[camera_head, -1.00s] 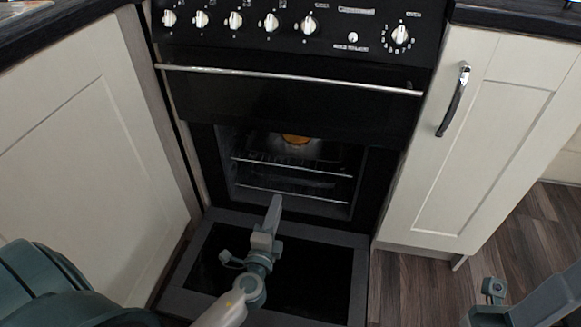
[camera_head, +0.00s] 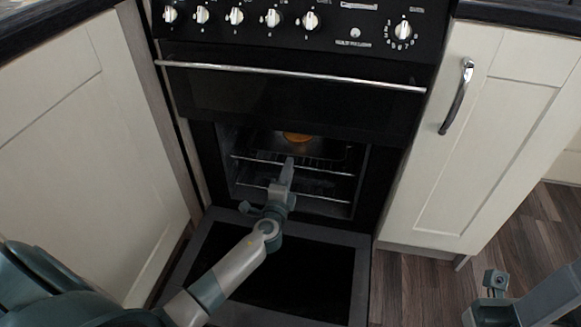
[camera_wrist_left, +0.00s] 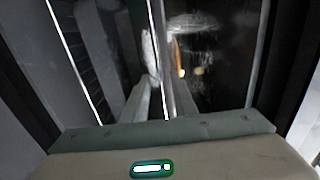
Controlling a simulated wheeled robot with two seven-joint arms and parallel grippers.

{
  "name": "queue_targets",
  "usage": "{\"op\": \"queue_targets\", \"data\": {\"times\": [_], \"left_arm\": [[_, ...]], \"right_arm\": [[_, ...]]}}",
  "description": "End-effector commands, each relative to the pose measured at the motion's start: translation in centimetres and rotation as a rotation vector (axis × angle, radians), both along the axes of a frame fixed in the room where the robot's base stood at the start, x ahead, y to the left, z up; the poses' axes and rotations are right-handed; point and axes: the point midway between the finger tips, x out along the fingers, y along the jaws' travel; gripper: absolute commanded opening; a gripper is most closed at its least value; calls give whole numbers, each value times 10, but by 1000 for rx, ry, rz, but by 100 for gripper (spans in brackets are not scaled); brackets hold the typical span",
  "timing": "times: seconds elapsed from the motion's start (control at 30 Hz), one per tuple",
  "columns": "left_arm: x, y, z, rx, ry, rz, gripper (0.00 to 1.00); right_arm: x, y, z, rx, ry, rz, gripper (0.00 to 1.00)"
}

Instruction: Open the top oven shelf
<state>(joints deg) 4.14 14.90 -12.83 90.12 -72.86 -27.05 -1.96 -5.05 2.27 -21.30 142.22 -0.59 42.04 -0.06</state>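The black oven (camera_head: 205,160) stands open, with its door (camera_head: 355,285) folded down flat in front. Inside, the top shelf (camera_head: 330,171) is a wire rack with a bright front bar, and a lower rack (camera_head: 330,199) is below it. My left gripper (camera_head: 288,165) reaches over the door into the opening, its tips at the top shelf's front bar. In the left wrist view the fingers (camera_wrist_left: 150,75) are beside a bright bar (camera_wrist_left: 157,30); whether they grip it is unclear. Part of my right arm shows at the lower right; its fingers are out of view.
An orange round thing (camera_head: 297,137) is inside the oven above the top shelf. A closed black panel with a long metal handle (camera_head: 290,74) is above the opening. Cream cabinets stand at left (camera_head: 80,150) and right (camera_head: 490,150). Wooden floor (camera_head: 420,285) is clear at right.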

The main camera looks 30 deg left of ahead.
Motion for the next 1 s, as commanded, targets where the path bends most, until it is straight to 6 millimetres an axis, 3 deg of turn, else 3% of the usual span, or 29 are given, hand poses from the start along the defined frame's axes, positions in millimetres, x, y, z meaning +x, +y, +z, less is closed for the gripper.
{"op": "queue_targets", "data": {"times": [0.23,0.6,0.7,1.0], "left_arm": [[21,5,-1,0,0,-1,25],[24,6,0,0,0,-1,25],[24,6,0,0,0,-1,1],[24,6,0,0,0,-1,0]], "right_arm": [[0,1,2,-1,-9,4,31],[-3,0,6,0,-25,5,31],[-3,0,5,0,-24,5,31],[-1,1,1,-2,-8,6,31]]}}
